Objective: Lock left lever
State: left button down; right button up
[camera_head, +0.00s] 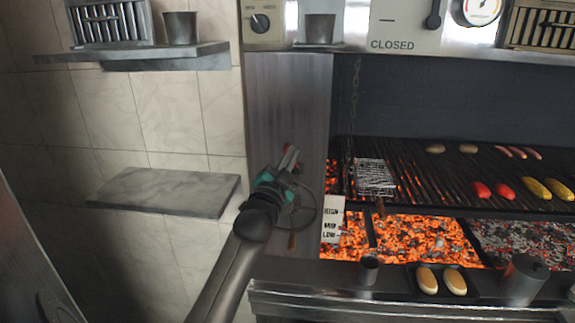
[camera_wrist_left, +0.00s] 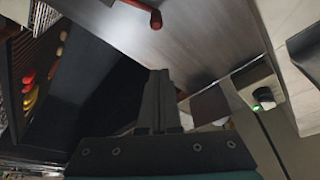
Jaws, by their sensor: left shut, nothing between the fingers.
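My left gripper (camera_head: 285,162) is in front of the steel panel left of the grill. Its fingers are shut and empty, and they also show in the left wrist view (camera_wrist_left: 158,98). A red part shows beside the fingertips in the head view; I cannot tell whether they touch it. A dark ring with a brown handle (camera_head: 292,241) is partly hidden behind my wrist. A red-brown handle on a metal rod (camera_wrist_left: 155,19) shows in the left wrist view, apart from the fingers. I cannot tell which part is the left lever or whether it is locked. My right gripper is not in view.
The grill grate (camera_head: 412,170) holds a wire basket (camera_head: 375,178) and several foods above glowing coals. A HIGH/MID/LOW plate (camera_head: 333,219) is right of my gripper. A stone shelf (camera_head: 165,191) juts out at left. A cup (camera_head: 370,269) stands on the front ledge.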

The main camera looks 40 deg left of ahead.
pick_arm(q)
jog(key=v, duration=0.2)
jog(key=shift+s, duration=0.35)
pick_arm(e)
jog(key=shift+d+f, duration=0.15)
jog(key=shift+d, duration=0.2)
pick_arm(q)
jog(key=shift+f, duration=0.1)
